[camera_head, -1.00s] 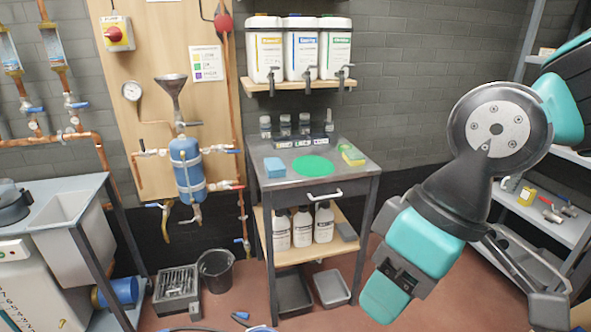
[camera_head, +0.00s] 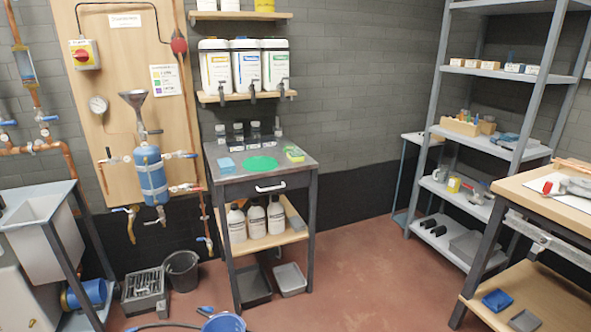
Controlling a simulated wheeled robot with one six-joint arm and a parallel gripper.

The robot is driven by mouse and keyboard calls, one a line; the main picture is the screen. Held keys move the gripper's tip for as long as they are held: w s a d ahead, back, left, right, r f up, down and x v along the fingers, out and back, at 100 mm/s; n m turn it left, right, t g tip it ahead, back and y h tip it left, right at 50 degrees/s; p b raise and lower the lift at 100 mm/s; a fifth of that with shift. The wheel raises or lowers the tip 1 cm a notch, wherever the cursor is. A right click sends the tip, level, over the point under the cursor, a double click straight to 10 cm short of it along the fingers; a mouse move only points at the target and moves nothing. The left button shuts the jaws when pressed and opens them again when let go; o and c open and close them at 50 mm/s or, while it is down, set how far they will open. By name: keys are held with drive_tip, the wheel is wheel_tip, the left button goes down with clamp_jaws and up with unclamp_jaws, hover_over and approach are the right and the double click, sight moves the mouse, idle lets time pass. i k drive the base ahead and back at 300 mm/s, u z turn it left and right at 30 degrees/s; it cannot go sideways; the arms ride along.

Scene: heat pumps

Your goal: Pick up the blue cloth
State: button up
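A light-blue folded item (camera_head: 225,165), which looks like the blue cloth, lies flat on the left part of the grey top of a small work table (camera_head: 232,182). A round green patch (camera_head: 260,163) lies to its right, and a yellow-and-green item (camera_head: 294,154) lies farther right. Small dark-capped bottles (camera_head: 238,132) stand in a row behind the cloth. The cloth is uncovered and nothing touches it from above. My gripper and arm are not in view.
A blue bucket (camera_head: 223,323) and hose are on the floor in front of the table. A black bucket (camera_head: 182,270) and grey crate (camera_head: 145,292) stand left. Shelving (camera_head: 428,140) and a wooden-topped bench (camera_head: 550,196) stand right. The red floor (camera_head: 370,270) between is clear.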

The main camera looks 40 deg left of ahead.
sight(227, 165)
drive_tip(key=u, duration=0.1)
drive_tip(key=i, duration=0.95)
drive_tip(key=u, duration=0.6)
drive_tip(key=i, duration=1.4)
drive_tip(key=u, duration=1.75)
drive_tip(key=i, duration=0.95)
drive_tip(key=u, duration=1.15)
